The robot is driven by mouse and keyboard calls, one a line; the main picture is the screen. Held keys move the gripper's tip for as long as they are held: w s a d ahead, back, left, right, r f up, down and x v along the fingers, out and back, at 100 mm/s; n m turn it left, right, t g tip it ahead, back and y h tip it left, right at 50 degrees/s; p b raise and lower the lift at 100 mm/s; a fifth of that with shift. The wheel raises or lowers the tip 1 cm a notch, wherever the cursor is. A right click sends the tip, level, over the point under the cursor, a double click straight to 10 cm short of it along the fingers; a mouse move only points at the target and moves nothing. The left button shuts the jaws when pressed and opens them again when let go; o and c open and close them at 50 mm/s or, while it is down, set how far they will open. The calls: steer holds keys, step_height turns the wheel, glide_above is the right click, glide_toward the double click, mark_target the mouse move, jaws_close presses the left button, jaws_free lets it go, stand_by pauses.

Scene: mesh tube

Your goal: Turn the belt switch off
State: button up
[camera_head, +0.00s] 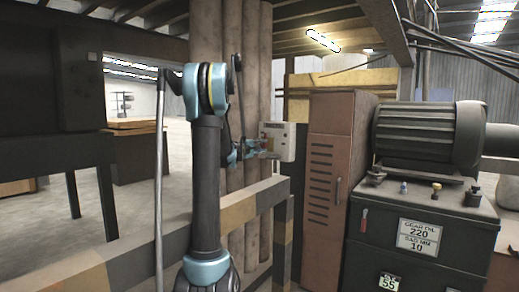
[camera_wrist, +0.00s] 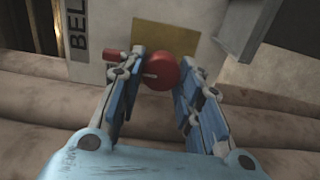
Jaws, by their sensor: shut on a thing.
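The belt switch is a round red knob (camera_wrist: 160,71) on the face of a pale control box (camera_wrist: 105,22); the box also shows in the head view (camera_head: 287,141). A short white mark lies on the knob's left part, running roughly level in the wrist view. Dark letters "BEL" show on the box; the rest is cut off or hidden. My gripper (camera_wrist: 162,78) is shut on the knob, one blue finger on each side. In the head view my gripper (camera_head: 252,149) is at the box's left side, small and partly hidden by my arm.
A small red part (camera_wrist: 113,55) sits left of the knob, close to the left finger. Thick horizontal rolls (camera_wrist: 40,98) lie below the box in the wrist view.

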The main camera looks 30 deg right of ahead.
steer(key=shift+f, duration=0.1)
stand_by(0.5)
steer(key=o, duration=1.1)
steer(key=shift+c, duration=0.2)
steer(key=v, duration=1.2)
steer(key=shift+n, duration=0.3)
steer(key=shift+a+f, duration=0.1)
